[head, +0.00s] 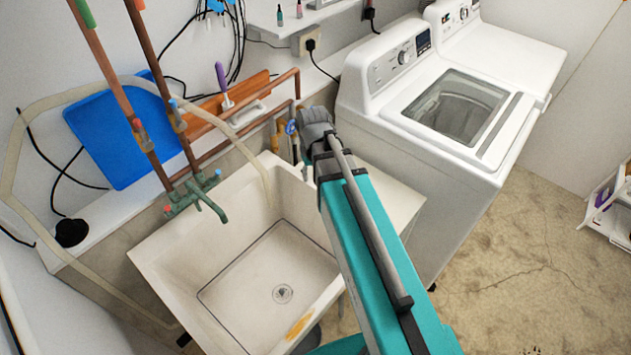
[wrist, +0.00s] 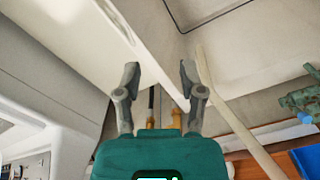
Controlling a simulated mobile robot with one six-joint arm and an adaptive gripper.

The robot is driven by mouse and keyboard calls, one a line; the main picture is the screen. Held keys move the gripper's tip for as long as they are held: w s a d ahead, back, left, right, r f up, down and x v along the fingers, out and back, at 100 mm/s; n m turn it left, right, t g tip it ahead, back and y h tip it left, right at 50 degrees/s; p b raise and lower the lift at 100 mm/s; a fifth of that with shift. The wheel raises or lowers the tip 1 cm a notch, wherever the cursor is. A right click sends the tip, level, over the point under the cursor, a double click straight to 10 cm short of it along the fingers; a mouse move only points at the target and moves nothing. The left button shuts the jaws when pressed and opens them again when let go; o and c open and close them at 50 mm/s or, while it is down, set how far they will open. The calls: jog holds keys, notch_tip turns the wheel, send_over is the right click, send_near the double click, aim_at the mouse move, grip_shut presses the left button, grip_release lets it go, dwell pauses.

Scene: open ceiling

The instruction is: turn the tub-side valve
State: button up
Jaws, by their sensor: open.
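In the head view, a blue valve handle (head: 291,127) shows beside the end of my arm, at the wall behind the tub's right back corner. A brass-yellow fitting (head: 275,141) stands left of it. I cannot tell which one is the tub-side valve. In the wrist view, a yellow fitting (wrist: 177,118) shows between my fingers, farther back. My gripper (wrist: 160,70) is open with nothing between its fingertips. The white tub (head: 270,262) has its rim (wrist: 118,22) across the wrist view beyond the fingers. My arm hides the gripper's fingers in the head view.
Copper pipes (head: 240,129) run along the wall. A green faucet (head: 197,193) and a pale hose (head: 264,178) are over the tub. A white washer (head: 430,130) stands close on the right. Floor (head: 520,260) is open at lower right.

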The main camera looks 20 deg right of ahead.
jog(key=shift+s+d+f+m, duration=0.1)
jog(key=shift+s+f+m, duration=0.05)
jog(key=shift+s+m, duration=0.35)
jog(key=shift+s+f+m, duration=0.15)
jog(key=shift+s+m, duration=0.15)
jog(key=shift+s, duration=0.25)
jog(key=shift+w, duration=0.1)
notch_tip(320, 180, up, 9)
jog(key=m+p, duration=0.9)
jog(key=m, duration=0.2)
send_over(286, 126)
jog(key=shift+f+b, duration=0.1)
jog(key=shift+b, duration=0.2)
notch_tip(286, 126, down, 14)
jog(key=b, duration=1.3)
jog(key=shift+r+b, duration=0.2)
jog(key=shift+b, duration=0.1)
